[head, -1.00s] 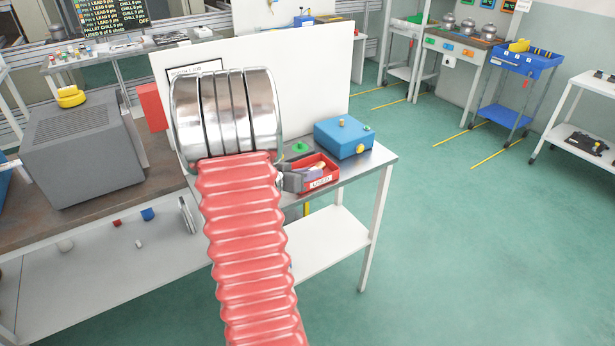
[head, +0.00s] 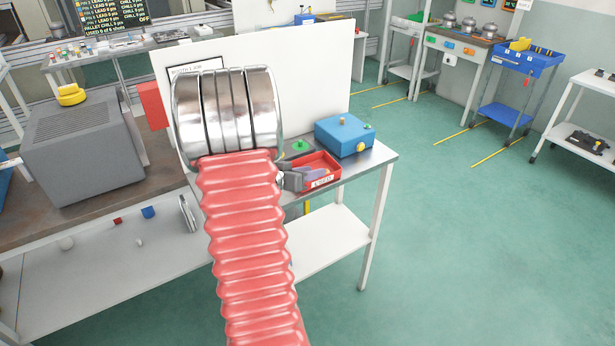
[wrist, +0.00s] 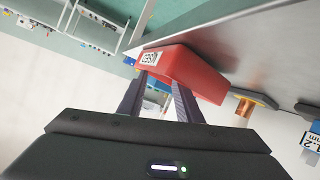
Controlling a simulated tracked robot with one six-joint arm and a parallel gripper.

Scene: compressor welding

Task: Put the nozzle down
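A small red bin (head: 320,181) with a white label stands on the metal side table, near its left part. My gripper (head: 302,178) is at the bin's left side, with its fingers over the opening. In the wrist view, the two fingers (wrist: 160,80) stand apart, with a visible gap between them, and their tips reach the red bin (wrist: 200,75), whose wall partly hides them. I cannot make out the nozzle clearly; the bin wall and fingers hide the contents.
A blue box (head: 343,136) and a green button (head: 300,145) are behind the bin on the table (head: 375,158). A white panel (head: 320,75) stands behind. A large grey machine (head: 82,150) is at left.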

